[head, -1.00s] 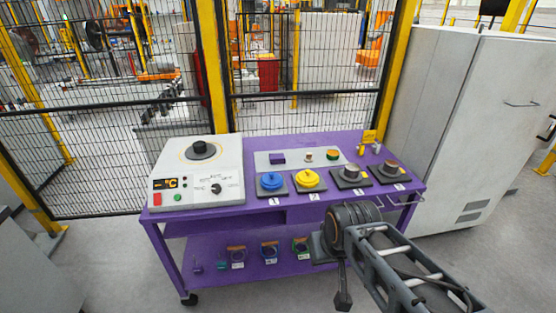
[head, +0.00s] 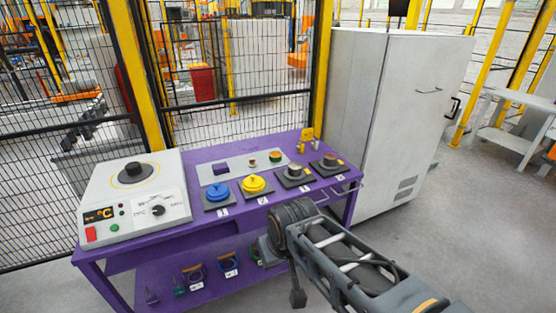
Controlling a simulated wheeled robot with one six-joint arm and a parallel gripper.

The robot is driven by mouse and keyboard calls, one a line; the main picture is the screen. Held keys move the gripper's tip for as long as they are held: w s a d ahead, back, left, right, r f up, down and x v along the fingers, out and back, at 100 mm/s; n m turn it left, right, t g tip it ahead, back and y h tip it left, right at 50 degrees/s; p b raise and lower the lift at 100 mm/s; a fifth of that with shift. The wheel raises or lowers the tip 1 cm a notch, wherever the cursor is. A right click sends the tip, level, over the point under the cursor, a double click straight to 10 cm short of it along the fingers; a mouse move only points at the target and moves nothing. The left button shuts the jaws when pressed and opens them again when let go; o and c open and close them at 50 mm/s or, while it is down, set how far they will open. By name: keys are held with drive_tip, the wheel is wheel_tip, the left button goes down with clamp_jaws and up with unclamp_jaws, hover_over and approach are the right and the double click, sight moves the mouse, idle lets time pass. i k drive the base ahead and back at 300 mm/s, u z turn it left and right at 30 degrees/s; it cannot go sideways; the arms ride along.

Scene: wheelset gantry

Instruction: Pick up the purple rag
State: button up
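A small dark purple item (head: 220,168) lies on the grey plate (head: 236,172) at the back of the purple cart's top. It is the only loose purple thing I see on the top; it is too small to tell whether it is a folded rag. My gripper (head: 298,298) hangs low in front of the cart, at the bottom of the picture, well apart from the purple item. It is small and dark, and I cannot tell whether its fingers are open or shut.
The purple cart (head: 235,228) carries a heater box (head: 136,200), a blue-lidded pot (head: 217,193), a yellow-lidded pot (head: 254,185) and dark numbered pads. Several items sit on its lower shelf. A grey cabinet (head: 400,120) stands right. Mesh fencing runs behind. Floor at right is clear.

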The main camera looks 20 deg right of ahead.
sight(220, 169)
drive_tip(key=i, duration=1.45)
